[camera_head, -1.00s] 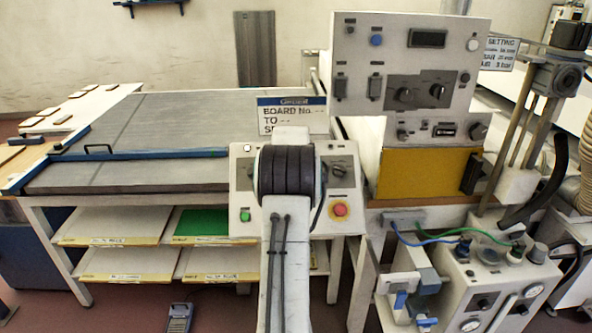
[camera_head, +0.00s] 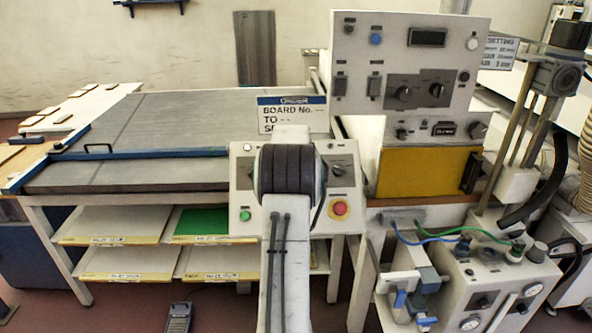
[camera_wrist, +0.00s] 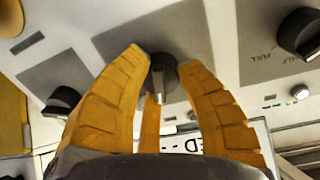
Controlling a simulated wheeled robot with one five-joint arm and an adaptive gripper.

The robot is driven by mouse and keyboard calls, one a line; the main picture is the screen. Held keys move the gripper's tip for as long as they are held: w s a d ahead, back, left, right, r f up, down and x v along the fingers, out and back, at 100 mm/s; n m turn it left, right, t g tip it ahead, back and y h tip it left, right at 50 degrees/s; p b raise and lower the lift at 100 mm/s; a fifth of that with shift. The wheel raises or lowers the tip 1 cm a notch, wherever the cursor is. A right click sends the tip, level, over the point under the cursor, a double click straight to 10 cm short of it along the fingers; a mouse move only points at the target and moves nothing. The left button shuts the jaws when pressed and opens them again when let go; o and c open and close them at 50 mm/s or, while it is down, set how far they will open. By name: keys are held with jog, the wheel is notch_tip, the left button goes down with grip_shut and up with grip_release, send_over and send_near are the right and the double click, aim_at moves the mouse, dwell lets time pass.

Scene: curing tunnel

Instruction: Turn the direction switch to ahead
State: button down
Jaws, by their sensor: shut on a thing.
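The direction switch (camera_wrist: 163,82) appears to be the black rotary knob with a pale pointer line in the wrist view. It sits on a dark grey patch of a pale panel. My gripper (camera_wrist: 164,62) has its yellow ribbed fingers on either side of this knob and is shut on it. The pointer line runs toward the bottom of the picture; its position label cannot be read. In the head view, my arm stands in front of the pale control box (camera_head: 240,185) and hides the gripper and the knob.
Other black knobs flank it at left (camera_wrist: 62,101) and right (camera_wrist: 300,33) in the wrist view. The control box carries a green button (camera_head: 245,215) and a red stop button (camera_head: 339,208). A board sign (camera_head: 291,113) stands behind it. A taller panel (camera_head: 400,45) rises at right.

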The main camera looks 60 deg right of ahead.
jog(key=shift+r+m, duration=0.15)
jog(key=shift+m, duration=0.15)
jog(key=m+b, duration=0.1)
jog(key=m, duration=0.2)
jog(key=shift+d+m+b, duration=0.1)
jog(key=shift+m+b, duration=0.2)
jog(key=shift+b, duration=0.05)
jog(key=shift+r+m+b, duration=0.15)
jog(key=shift+m+b, duration=0.4)
jog(key=shift+m, duration=0.15)
jog(key=c, duration=1.3)
grip_release()
jog(key=shift+c, duration=0.2)
jog(key=o, duration=0.5)
jog(key=shift+f, duration=0.2)
jog(key=shift+o, duration=0.2)
jog(key=v, duration=1.2)
